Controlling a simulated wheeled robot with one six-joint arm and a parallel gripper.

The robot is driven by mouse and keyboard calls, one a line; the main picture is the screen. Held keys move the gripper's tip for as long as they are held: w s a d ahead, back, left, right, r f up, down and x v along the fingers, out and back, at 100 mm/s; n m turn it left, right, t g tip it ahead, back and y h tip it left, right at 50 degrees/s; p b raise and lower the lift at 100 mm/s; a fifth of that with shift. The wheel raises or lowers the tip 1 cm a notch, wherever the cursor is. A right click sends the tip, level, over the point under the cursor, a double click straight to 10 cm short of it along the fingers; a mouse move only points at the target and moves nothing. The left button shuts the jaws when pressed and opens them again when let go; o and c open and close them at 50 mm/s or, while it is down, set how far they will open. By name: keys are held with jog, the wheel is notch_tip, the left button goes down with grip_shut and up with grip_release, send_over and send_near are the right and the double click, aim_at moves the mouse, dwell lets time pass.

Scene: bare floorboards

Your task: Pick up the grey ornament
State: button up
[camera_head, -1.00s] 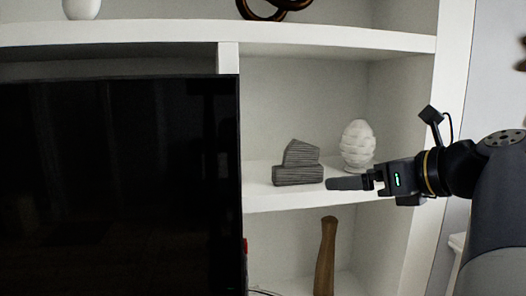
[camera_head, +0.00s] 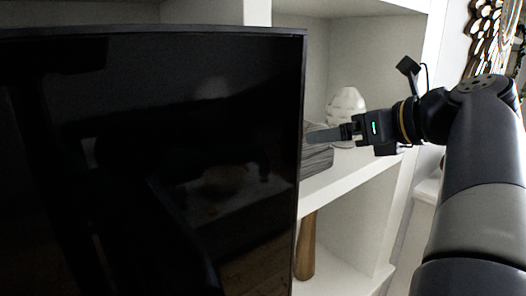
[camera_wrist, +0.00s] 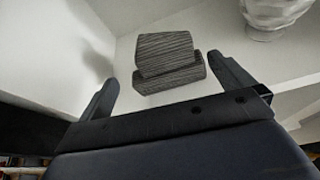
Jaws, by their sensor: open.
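The grey ornament (camera_wrist: 168,62) is a ribbed block with a smaller slanted block on top. It sits on the white shelf ahead of my gripper in the wrist view. In the head view the ornament (camera_head: 316,161) is partly hidden by the black screen and by my gripper. My gripper (camera_head: 312,135) reaches in from the right at about the ornament's height. In the wrist view my gripper (camera_wrist: 168,88) is open, with its two fingers apart and the ornament between and beyond them. I cannot tell whether a finger touches it.
A white layered ornament (camera_head: 346,103) stands on the same shelf to the right, close to my gripper; it also shows in the wrist view (camera_wrist: 272,12). A large black screen (camera_head: 150,170) stands at the left. A brown vase (camera_head: 306,248) is on the shelf below.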

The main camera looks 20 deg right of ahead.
aim_at(309, 147)
jog(key=x, duration=0.3)
jog(key=shift+a, duration=0.1)
jog(key=shift+d+f+p+x, duration=0.15)
jog(key=shift+p+x, duration=0.3)
jog(key=shift+x, duration=0.95)
jog(key=shift+d+f+p+x, duration=0.15)
jog(key=shift+p+x, duration=0.3)
jog(key=shift+x, duration=0.95)
jog(key=shift+r, duration=0.1)
jog(key=c, duration=1)
